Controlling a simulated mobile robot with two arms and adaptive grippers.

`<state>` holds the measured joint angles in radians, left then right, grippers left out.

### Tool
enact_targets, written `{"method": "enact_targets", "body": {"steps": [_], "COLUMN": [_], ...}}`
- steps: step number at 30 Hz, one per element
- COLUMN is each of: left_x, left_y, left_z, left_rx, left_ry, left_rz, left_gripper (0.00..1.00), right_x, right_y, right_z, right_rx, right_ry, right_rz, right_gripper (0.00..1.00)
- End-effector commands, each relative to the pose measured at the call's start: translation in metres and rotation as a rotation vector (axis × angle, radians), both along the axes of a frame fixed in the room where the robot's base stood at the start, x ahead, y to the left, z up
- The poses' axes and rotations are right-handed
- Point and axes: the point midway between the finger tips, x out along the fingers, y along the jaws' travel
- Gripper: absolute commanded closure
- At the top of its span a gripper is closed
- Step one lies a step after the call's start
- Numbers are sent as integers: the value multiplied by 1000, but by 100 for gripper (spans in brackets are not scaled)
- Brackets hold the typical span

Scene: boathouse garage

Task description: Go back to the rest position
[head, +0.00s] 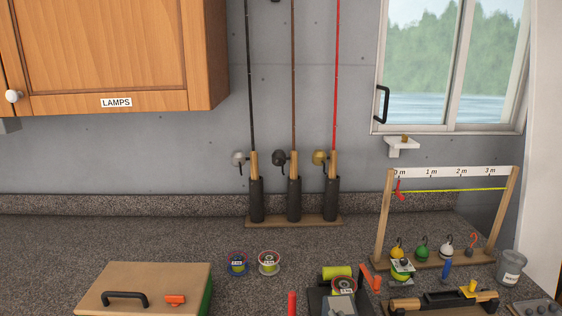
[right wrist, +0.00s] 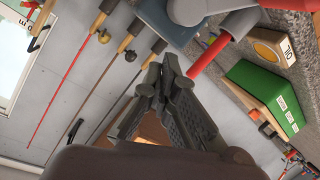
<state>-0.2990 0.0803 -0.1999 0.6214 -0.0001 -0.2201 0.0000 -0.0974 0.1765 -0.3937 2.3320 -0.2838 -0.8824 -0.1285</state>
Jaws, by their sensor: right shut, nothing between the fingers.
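My right gripper (right wrist: 160,85) shows in the right wrist view, with its dark fingers together and nothing between them. It is raised in free air, apart from the counter and the things on it. In that view the wall and the fishing rods appear tilted behind it. Neither gripper shows in the head view. My left gripper is in no view.
A granite counter (head: 200,235) holds a wooden box (head: 150,285), two line spools (head: 237,264), a rod stand (head: 294,221) with three rods, and a wooden measuring frame (head: 384,220). A red upright handle (head: 292,303) stands at the front. A wooden cabinet (head: 110,50) hangs upper left.

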Motion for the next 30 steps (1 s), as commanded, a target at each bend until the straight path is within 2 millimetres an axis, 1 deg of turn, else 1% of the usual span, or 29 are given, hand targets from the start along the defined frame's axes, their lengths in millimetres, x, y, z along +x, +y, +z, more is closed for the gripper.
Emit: {"method": "enact_targets", "body": {"steps": [1,2,3,5,6,8,9,11,12,14,15,17,18,21,23,26,27,29,30], "left_x": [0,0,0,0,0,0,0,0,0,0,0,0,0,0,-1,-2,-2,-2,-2], "left_y": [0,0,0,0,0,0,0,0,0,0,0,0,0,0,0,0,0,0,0], "left_z": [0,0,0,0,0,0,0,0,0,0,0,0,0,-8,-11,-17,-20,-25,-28], "left_rx": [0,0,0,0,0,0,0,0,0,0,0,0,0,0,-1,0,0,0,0], "left_ry": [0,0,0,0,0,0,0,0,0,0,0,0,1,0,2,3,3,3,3], "left_rz": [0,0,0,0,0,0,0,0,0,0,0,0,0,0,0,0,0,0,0], "left_gripper": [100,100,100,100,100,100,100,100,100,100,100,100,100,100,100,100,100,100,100], "right_x": [-18,-30,-46,-72,-89,-114,-130,-153,-168,-190,-205,-226,-241,-230,-227,-223,-221,-221,-221], "right_y": [-15,-23,-33,-46,-52,-61,-66,-72,-76,-80,-83,-87,-90,-88,-87,-86,-86,-86,-85], "right_z": [-34,-53,-75,-104,-120,-140,-152,-165,-173,-184,-189,-196,-201,-237,-257,-293,-310,-337,-357], "right_rx": [33,49,69,95,109,129,139,150,158,168,173,180,185,180,178,174,173,169,167], "right_ry": [132,207,302,434,511,616,679,766,820,898,947,1019,1066,1072,1078,1090,1095,1104,1112], "right_rz": [-45,-71,-104,-149,-174,-210,-232,-262,-280,-307,-323,-347,-364,-362,-362,-361,-362,-361,-361], "right_gripper": [100,100,100,100,100,100,100,100,100,100,100,100,100,100,100,100,100,100,100]}}
